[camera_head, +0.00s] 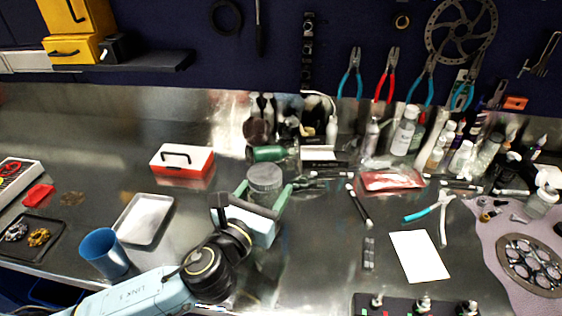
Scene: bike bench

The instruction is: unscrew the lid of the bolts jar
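A round jar with a grey lid (265,173) stands on the metal bench, left of the picture's centre; I take it for the bolts jar. Its contents cannot be made out. My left gripper (263,191) comes in from the lower left, with its green fingers spread to either side of the jar. A small gap seems to show at the left finger. Contact at the right finger is unclear. The jar's lower part is hidden behind the gripper. The lid sits on the jar. My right gripper is out of view.
A red and white box (182,160) and a green bottle (266,154) stand behind. A white tray (146,219) and a blue cup (105,253) are at left. Bottles crowd the back right. A black marker (359,204) and a white card (419,256) lie right.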

